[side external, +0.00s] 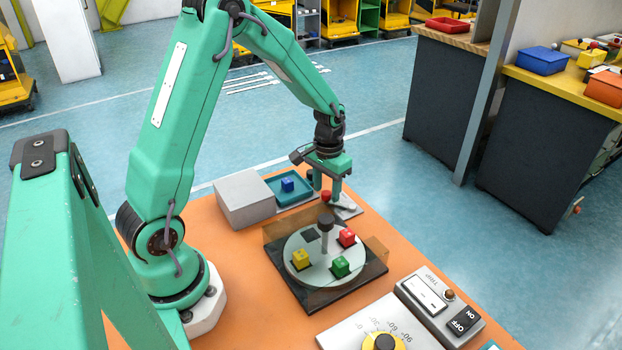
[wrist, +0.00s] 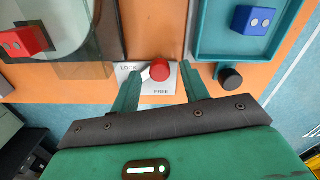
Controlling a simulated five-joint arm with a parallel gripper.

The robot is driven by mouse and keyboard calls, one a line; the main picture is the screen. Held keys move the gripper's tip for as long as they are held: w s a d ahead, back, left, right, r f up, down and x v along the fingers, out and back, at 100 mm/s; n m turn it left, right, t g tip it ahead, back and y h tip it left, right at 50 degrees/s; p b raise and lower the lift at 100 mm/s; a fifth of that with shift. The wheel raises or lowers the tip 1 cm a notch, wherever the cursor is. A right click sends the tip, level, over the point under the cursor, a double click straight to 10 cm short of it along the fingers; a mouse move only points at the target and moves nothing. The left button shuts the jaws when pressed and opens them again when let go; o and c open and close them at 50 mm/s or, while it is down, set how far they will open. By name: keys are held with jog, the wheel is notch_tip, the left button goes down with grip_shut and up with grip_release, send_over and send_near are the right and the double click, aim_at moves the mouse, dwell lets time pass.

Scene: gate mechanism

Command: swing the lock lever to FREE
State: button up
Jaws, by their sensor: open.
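The lock lever has a red knob (wrist: 160,71) and a pale arm beside it on a small light plate (wrist: 131,68). The plate reads LOCK at its upper left and FREE at its lower right in the wrist view. The knob lies between the two words; the exact angle of the lever is hard to tell. My gripper (wrist: 161,76) is open, with one finger on each side of the red knob and a gap visible on both sides. In the side view, my gripper (side external: 326,188) reaches down over the red knob (side external: 326,196).
A round turntable (side external: 318,275) with yellow, green and red cubes and a dark-topped post stands close by. A teal tray (side external: 270,181) holds a blue cube (side external: 287,184). A grey box (side external: 244,199) is beside it. A black knob (wrist: 230,78) sits right of my fingers.

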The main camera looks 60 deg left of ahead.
jog(key=shift+f, duration=0.35)
grip_shut()
jog(key=shift+w+a, duration=0.1)
jog(key=w+m, duration=0.1)
jog(key=m, duration=0.1)
jog(key=w+a+m, duration=0.1)
jog(key=m, duration=0.1)
jog(key=shift+w+a+m, duration=0.1)
jog(key=shift+w+m, duration=0.5)
jog(key=shift+m, duration=0.45)
jog(key=shift+w+a+m, duration=0.1)
jog(key=shift+w+m, duration=0.45)
jog(key=shift+m, duration=0.5)
jog(key=shift+r, duration=0.1)
grip_release()
